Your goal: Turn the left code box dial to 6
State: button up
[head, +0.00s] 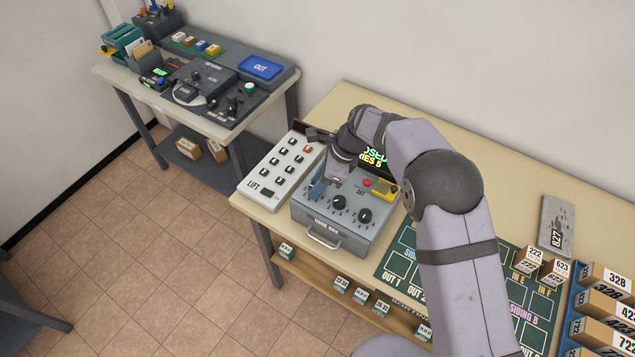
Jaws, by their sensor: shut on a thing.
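The grey code box (328,222) stands on the near-left part of the cream table, with a handle on its front. Two black dials show on its top, a middle dial (338,202) and a right dial (365,215). My gripper (318,188) is at the left end of the dial row, pointing down, and is shut on the left dial, which its fingers hide. The left dial's pointer and number cannot be read. A dark display (378,158) behind the box shows green and yellow text, partly hidden by my arm; "IES 5" is readable.
A white keypad panel marked LIFT (270,178) lies close to the box's left. A red button (367,182) and a yellow part (384,189) sit behind the dials. A green track board (400,262) lies to the right, partly behind my arm.

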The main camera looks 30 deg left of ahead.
jog(key=n, duration=0.2)
jog(key=n+g, duration=0.1)
jog(key=shift+w+a+n+h, duration=0.1)
jog(key=shift+w+n+h, duration=0.05)
jog(key=shift+n+h, duration=0.2)
jog(key=shift+a+n+g+h+b, duration=0.1)
jog(key=shift+n+g+h+b, duration=0.3)
jog(key=shift+n, duration=1.15)
jog(key=shift+n+h, duration=0.25)
jog(key=shift+n, duration=0.15)
jog(key=o, duration=1)
jog(key=shift+o, duration=0.2)
jog(key=shift+w+r, duration=0.1)
jog(key=shift+r, duration=0.05)
